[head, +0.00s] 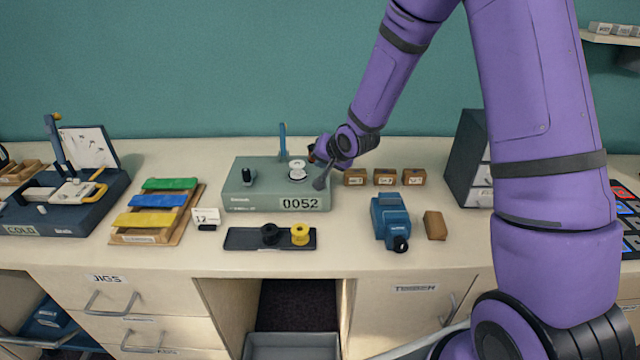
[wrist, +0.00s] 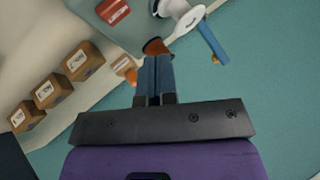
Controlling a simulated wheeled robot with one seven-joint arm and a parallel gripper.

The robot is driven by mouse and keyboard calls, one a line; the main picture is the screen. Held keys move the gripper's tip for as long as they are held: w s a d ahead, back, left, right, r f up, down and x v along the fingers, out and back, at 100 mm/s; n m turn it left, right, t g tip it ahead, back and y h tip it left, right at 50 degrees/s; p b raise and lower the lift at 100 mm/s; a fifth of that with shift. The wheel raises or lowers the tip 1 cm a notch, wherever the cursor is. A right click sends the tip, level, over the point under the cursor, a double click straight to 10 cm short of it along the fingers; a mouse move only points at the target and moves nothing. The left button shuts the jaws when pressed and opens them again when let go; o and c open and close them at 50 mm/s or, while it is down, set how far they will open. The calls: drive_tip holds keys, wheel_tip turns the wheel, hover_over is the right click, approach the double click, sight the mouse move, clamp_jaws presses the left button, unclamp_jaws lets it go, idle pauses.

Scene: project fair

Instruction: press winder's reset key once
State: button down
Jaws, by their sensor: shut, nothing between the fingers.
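The winder (head: 245,197) is a grey-green box on the bench with a front counter reading 0052. A white spool (head: 297,170) and a black knob (head: 247,177) stand on its top. In the wrist view, a red key (wrist: 114,12) with pale lettering too blurred to read shows on the winder top; it appears to be the reset key. In the head view I cannot make that key out. My gripper (wrist: 156,62) is shut and empty above the winder's right side, its tips pointing at or near an orange-brown part (wrist: 155,46). I cannot tell whether they touch it.
A blue lever (wrist: 212,42) rises at the winder's back. Small labelled wooden boxes (head: 385,177) stand to its right. A black tray (head: 240,240) with spools lies in front. A blue device (head: 391,217) and brown block (head: 434,225) are at right front.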

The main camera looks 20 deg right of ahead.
drive_tip(key=shift+f, duration=1.7)
idle(0.8)
drive_tip(key=shift+f, duration=0.4)
drive_tip(key=shift+f, duration=0.45)
idle(0.6)
drive_tip(key=shift+r, duration=0.15)
idle(0.3)
drive_tip(key=shift+r, duration=0.75)
drive_tip(key=shift+r, duration=2.5)
